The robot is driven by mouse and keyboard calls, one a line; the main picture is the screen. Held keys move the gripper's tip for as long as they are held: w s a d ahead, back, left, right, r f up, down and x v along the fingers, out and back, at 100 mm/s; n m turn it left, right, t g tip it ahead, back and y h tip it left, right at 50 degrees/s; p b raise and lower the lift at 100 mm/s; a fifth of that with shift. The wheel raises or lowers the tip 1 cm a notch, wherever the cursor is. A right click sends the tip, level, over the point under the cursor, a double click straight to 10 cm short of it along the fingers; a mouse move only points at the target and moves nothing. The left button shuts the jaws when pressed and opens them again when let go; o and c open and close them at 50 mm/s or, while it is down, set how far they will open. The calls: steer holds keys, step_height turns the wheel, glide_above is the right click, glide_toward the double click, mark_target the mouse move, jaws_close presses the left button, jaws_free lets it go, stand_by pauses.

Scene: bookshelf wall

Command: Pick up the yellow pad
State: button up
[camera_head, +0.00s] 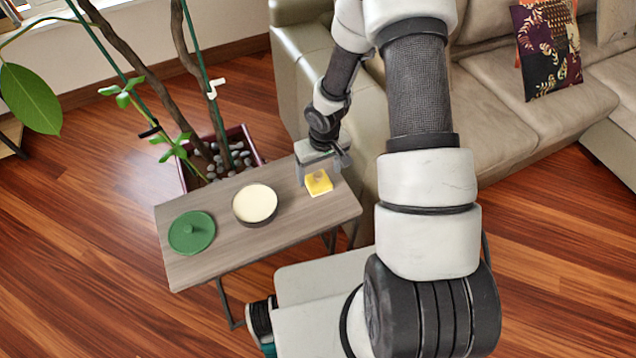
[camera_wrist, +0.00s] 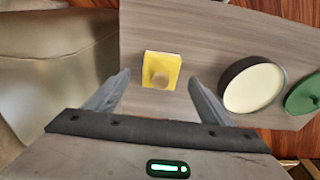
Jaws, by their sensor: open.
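The yellow pad (camera_head: 319,182) is a small square block lying near the right end of the small wooden table. In the wrist view the yellow pad (camera_wrist: 161,66) shows a round tan spot or knob at its middle. It lies ahead of and between my open fingers. My gripper (camera_head: 322,163) is just behind the pad at the table's far edge. In the wrist view my gripper (camera_wrist: 160,88) is open with nothing between its fingers. I cannot tell whether the fingers touch the table.
On the table (camera_head: 290,213) a round dark dish with a cream inside (camera_head: 255,203) stands left of the pad. A green round lid (camera_head: 192,232) lies farther left. A potted plant (camera_head: 240,150) stands behind the table, and a sofa (camera_head: 490,110) stands to the right.

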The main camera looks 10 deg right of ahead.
steer(key=f, duration=0.4)
steer(key=shift+w+a, duration=0.15)
steer(key=shift+w, duration=0.1)
steer(key=c, duration=1.2)
step_height(320, 180, up, 10)
steer(key=shift+r+p, duration=0.15)
steer(key=shift+p, duration=0.75)
step_height(320, 180, up, 10)
steer(key=r+p, duration=0.1)
steer(key=p, duration=0.4)
step_height(320, 180, up, 12)
steer(key=m+p, duration=0.2)
steer(key=p, duration=0.3)
glide_above(318, 175)
steer(key=s, duration=0.3)
steer(key=shift+w, duration=0.15)
